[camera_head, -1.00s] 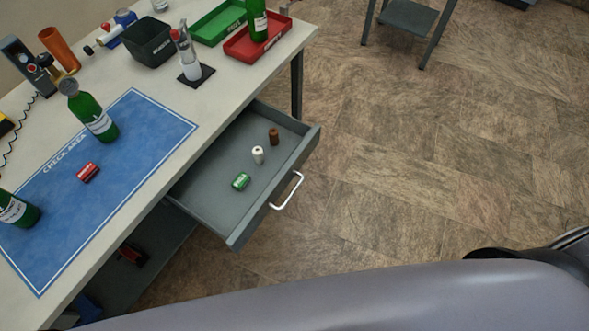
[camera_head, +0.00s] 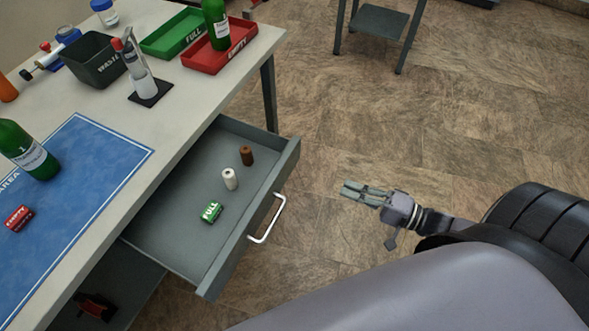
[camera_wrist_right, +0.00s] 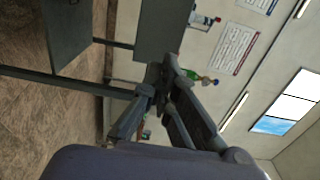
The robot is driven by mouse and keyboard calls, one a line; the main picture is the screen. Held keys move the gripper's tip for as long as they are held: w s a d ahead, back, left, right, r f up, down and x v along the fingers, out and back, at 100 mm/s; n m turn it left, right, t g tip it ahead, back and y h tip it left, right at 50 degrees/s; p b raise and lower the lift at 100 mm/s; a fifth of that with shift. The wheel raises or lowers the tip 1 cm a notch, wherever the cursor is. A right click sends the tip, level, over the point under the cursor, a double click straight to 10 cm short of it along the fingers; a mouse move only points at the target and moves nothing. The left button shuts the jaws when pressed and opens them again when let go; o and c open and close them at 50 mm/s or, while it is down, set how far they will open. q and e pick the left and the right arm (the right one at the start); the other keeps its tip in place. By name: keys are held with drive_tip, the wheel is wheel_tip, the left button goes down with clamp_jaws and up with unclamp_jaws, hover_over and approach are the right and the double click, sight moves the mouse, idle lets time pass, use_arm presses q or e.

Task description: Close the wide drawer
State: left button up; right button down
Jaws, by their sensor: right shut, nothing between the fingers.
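The wide drawer (camera_head: 150,240) is pulled out from under the table, with its grey front panel and white bar handle (camera_head: 268,219) facing right. Inside it lie a green FULL tag (camera_head: 211,212), a white cylinder (camera_head: 229,179) and a brown cylinder (camera_head: 247,156). My right gripper (camera_head: 350,191) is shut and empty, to the right of the handle and apart from it, over the floor. It also shows in the right wrist view (camera_wrist_right: 160,80), where the camera looks sideways. My left gripper is not in view.
The table (camera_head: 190,95) carries a blue check mat (camera_head: 100,150), green bottles, a black bin (camera_head: 95,60), a green tray (camera_head: 175,33) and a red tray (camera_head: 225,50). A grey stand (camera_head: 378,22) is at the back. The floor right of the drawer is clear.

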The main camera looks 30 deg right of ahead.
sight(290, 166)
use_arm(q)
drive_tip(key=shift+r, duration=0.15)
use_arm(e)
drive_tip(key=x, duration=1.4)
drive_tip(key=shift+s, duration=0.1)
